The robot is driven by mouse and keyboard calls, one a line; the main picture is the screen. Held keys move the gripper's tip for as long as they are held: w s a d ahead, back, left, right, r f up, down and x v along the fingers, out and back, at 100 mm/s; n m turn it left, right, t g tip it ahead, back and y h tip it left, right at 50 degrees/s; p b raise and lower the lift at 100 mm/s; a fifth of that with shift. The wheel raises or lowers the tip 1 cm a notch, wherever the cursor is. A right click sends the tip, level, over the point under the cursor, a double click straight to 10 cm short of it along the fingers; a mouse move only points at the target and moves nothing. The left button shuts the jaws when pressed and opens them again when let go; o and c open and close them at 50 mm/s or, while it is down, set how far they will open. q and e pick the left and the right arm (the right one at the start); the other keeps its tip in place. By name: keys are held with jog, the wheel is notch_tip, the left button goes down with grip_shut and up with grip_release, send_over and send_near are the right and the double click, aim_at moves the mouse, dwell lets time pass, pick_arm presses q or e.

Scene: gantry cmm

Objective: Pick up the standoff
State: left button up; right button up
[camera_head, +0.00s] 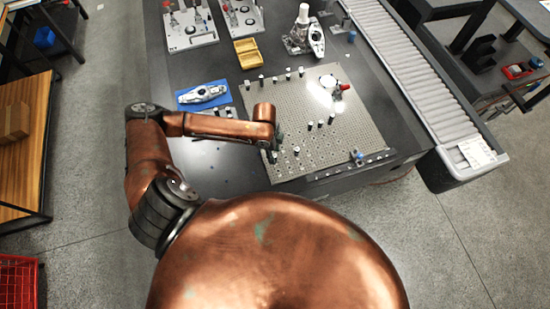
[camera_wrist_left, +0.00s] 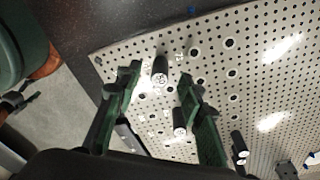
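The standoffs are small dark cylinders with pale tops on a perforated plate (camera_head: 340,135). My left gripper (camera_head: 277,143) is over the plate's left front part in the head view, partly hidden by its own arm. In the left wrist view my left gripper (camera_wrist_left: 159,76) is open, with green fingers apart. One standoff (camera_wrist_left: 160,68) shows upright between the fingertips; I cannot tell whether they touch it. A second standoff (camera_wrist_left: 180,122) shows closer to the palm, near the right finger. My right gripper is not in view.
More standoffs (camera_head: 320,124) stand mid-plate, and several form a row along its back edge. A red-and-white part (camera_head: 340,88) stands at the back right. A blue tray (camera_head: 215,92), yellow bin (camera_head: 249,53) and conveyor (camera_head: 410,70) surround the plate. The dark table front left is mostly clear.

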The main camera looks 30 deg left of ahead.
pick_arm(q)
notch_tip(320, 180, down, 2)
jog(key=shift+d+f, duration=0.15)
jog(key=shift+f, duration=0.1)
jog(key=shift+c, duration=0.3)
grip_shut()
